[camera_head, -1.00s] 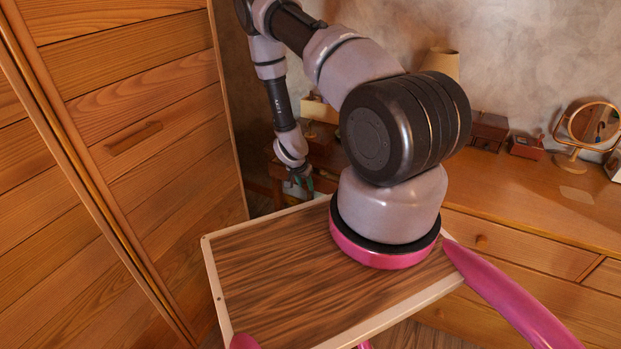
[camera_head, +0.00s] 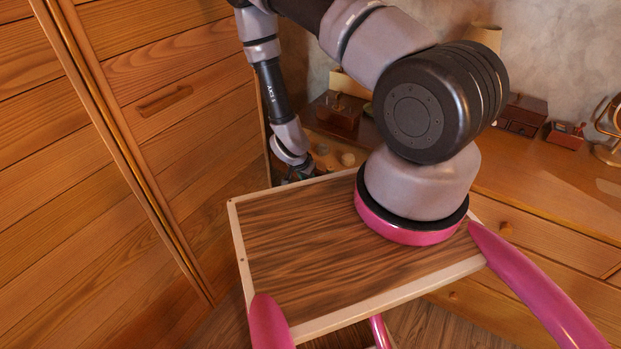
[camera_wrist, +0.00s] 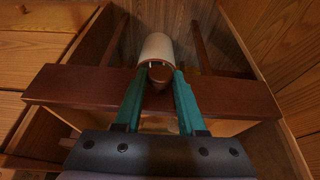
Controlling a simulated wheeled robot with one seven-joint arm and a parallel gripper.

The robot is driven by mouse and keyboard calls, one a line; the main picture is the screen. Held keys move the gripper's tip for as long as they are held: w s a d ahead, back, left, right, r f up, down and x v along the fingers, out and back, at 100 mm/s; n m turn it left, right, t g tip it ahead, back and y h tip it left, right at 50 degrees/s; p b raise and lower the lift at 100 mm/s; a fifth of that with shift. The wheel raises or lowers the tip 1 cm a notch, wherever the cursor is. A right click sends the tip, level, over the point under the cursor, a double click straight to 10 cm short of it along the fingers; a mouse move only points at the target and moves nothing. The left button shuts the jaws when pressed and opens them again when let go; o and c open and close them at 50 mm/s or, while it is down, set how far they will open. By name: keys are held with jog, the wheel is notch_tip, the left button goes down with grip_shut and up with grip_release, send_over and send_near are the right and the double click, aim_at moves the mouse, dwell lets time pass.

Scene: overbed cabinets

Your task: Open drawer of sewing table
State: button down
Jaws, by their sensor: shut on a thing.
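In the wrist view, the two green fingers of my gripper (camera_wrist: 159,82) are closed on a small brown knob (camera_wrist: 158,74). The knob is at the middle of a dark reddish-brown drawer front (camera_wrist: 80,86), seen as a wide bar across the view. A pale cylinder with an orange rim (camera_wrist: 156,47) shows just beyond the knob. In the head view, my gripper (camera_head: 299,176) is small and low beside the wardrobe. Small pale items (camera_head: 346,159) show beside it, apparently in the opened drawer. My arm and tray hide much of the sewing table.
A wooden wardrobe (camera_head: 165,150) stands close on the left. A dresser (camera_head: 540,180) stands on the right, with a small wooden box (camera_head: 522,113) and a lamp (camera_head: 486,37) on it. Wooden floor (camera_head: 425,325) shows at the bottom.

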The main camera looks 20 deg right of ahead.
jog(key=c, duration=0.5)
grip_release()
jog(key=shift+r, duration=0.1)
jog(key=v, duration=1)
jog(key=shift+s+a+r, duration=0.1)
jog(key=shift+r, duration=0.2)
